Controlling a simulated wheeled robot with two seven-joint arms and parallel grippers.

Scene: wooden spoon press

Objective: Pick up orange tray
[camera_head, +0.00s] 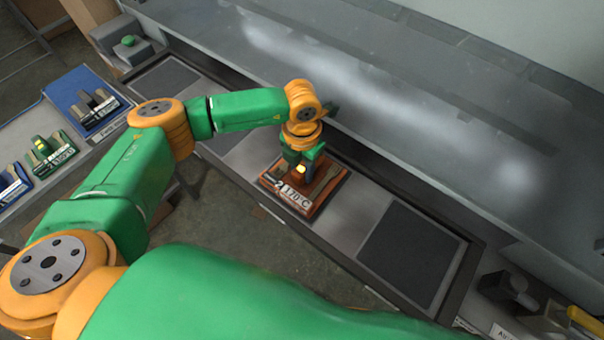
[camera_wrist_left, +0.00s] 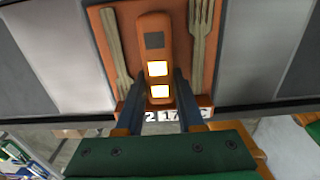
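The orange tray (camera_head: 326,196) lies on the grey worktop, with a "2 170°C" label on its front edge. My left gripper (camera_head: 304,168) is down over the tray. Its two blue fingers (camera_wrist_left: 160,80) straddle the handle closely, one on each side. I cannot tell whether they press on it. My right gripper is not in view.
A dark square plate (camera_head: 408,252) is set in the worktop right of the tray. A long grey machine surface (camera_head: 400,110) runs behind. At the left, a side table holds a blue tray (camera_head: 78,92) and a green tray (camera_head: 56,156).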

